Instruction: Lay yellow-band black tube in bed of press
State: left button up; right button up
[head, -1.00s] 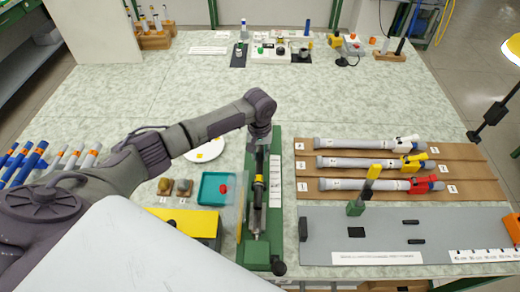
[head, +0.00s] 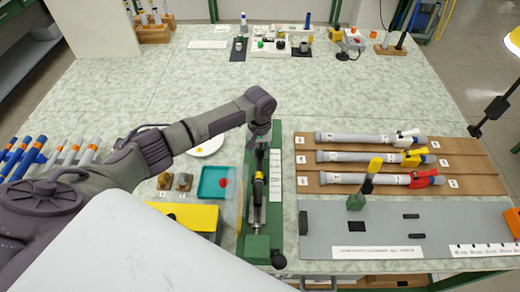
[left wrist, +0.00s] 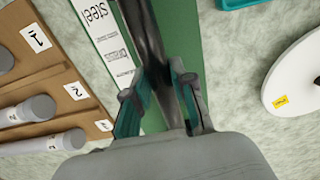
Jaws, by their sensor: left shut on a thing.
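The press (head: 262,243) is a long green frame with a metal screw and a black knob at its near end. The black tube (head: 259,168) with a yellow band (head: 258,177) lies lengthwise along the press bed. My left gripper (head: 262,142) is over the far part of the press, pointing down. In the left wrist view its fingers (left wrist: 160,105) are shut on the dark tube (left wrist: 148,40), which runs along the green press. The arm hides the tube's far end in the head view. Whether the tube touches the bed cannot be told. My right gripper is not in view.
White-labelled brown boards (head: 480,170) with grey tubes lie right of the press. A grey plate (head: 450,220) with a black-and-yellow upright (head: 369,175) is nearer. A teal tray (head: 205,190), white plate (head: 215,146) and yellow-topped box (head: 190,217) stand left.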

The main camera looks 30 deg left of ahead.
pick_arm(q)
jog(key=shift+f, duration=0.45)
jog(key=o, duration=0.9)
jog(key=shift+o, duration=0.2)
notch_tip(320, 180, up, 12)
dwell(0.3)
